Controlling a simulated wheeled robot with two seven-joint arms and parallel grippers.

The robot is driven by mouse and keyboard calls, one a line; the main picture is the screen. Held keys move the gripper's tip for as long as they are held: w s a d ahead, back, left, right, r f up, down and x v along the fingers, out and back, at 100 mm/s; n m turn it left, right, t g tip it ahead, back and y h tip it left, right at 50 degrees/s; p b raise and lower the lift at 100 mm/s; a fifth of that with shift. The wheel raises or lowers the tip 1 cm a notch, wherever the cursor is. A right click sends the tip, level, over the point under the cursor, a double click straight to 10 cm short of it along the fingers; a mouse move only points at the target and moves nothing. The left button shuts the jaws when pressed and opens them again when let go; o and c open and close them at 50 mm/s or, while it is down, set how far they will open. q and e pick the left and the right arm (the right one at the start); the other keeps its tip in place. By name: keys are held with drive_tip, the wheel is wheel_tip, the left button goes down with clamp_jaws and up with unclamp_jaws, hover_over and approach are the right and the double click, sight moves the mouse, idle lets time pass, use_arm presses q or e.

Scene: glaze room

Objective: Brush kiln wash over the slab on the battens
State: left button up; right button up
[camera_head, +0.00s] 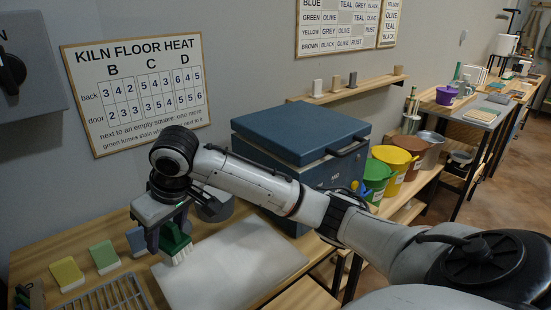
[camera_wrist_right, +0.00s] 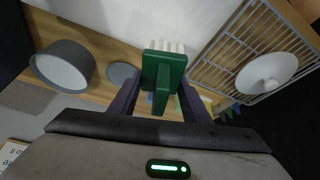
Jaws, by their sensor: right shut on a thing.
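A pale, flat slab (camera_head: 240,266) lies on the wooden bench in front of my right arm; it also shows at the top of the wrist view (camera_wrist_right: 125,18). I cannot make out the battens under it. My right gripper (camera_head: 170,236) points down over the slab's back left part, shut on a green brush (camera_head: 177,239) with white bristles. The brush (camera_wrist_right: 163,75) also shows between the fingers in the wrist view, bristles toward the slab. I cannot tell if they touch it. A grey pot (camera_wrist_right: 62,66) with white contents stands behind the slab. My left gripper is out of view.
A wire rack (camera_head: 112,297) lies left of the slab, with a white knobbed disc (camera_wrist_right: 267,73) on it. Yellow (camera_head: 67,274), green (camera_head: 104,257) and blue blocks stand on the bench's left. A blue kiln (camera_head: 300,140) stands behind my arm, with coloured buckets (camera_head: 392,166) to its right.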

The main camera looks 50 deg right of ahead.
drive_tip(key=shift+s+r, duration=0.15)
drive_tip(key=shift+r, duration=2.7)
